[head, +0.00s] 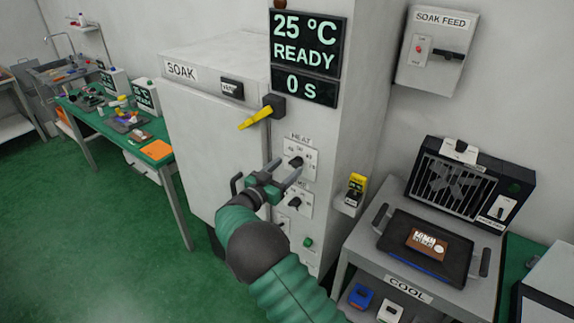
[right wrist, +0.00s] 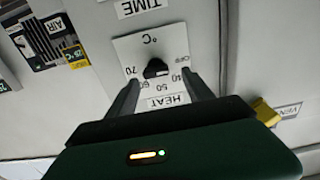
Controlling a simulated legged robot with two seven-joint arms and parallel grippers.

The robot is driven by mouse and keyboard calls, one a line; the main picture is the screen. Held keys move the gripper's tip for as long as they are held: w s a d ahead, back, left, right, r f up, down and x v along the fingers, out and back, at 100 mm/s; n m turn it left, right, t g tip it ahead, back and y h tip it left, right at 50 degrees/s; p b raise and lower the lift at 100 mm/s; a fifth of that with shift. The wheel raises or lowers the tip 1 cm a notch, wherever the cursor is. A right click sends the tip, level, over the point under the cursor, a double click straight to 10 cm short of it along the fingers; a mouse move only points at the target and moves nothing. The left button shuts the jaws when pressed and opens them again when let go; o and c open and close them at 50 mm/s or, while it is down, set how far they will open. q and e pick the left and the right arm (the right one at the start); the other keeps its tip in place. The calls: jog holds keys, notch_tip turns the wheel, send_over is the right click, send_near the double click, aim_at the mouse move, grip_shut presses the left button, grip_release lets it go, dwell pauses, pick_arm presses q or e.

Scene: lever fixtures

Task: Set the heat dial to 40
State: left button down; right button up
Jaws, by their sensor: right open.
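The heat dial (head: 296,161) is a black knob on a white plate marked HEAT on the front of the SOAK cabinet. My right gripper (head: 289,167) is open just in front of the dial. In the right wrist view its fingers (right wrist: 165,80) stand on either side of the knob, with no clear contact. My left gripper is out of view.
A display (head: 306,43) reads 25 °C READY and 0 S. A yellow lever (head: 256,118) sticks out at the upper left of the dial. A second knob (head: 295,203) lies just below. A cooling bench (head: 406,290) with a tray stands at right.

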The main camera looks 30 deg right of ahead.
jog(key=shift+x, duration=0.9)
jog(key=shift+s+d+f, duration=0.15)
jog(key=shift+d+f, duration=0.1)
jog(key=shift+d, duration=0.15)
jog(key=shift+a+r, duration=0.1)
jog(key=shift+a, duration=0.25)
jog(key=c, duration=0.9)
grip_shut()
jog(key=m+b, duration=0.2)
jog(key=b, duration=0.1)
jog(key=shift+s+d+f, duration=0.1)
jog(key=shift+f, duration=0.15)
jog(key=m+b, duration=0.3)
jog(key=shift+m, duration=0.3)
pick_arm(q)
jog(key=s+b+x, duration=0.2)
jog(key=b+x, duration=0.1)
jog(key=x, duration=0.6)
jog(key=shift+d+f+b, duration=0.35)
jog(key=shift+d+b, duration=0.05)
pick_arm(e)
jog(key=shift+s+m, duration=0.1)
jog(key=shift+m, duration=1.6)
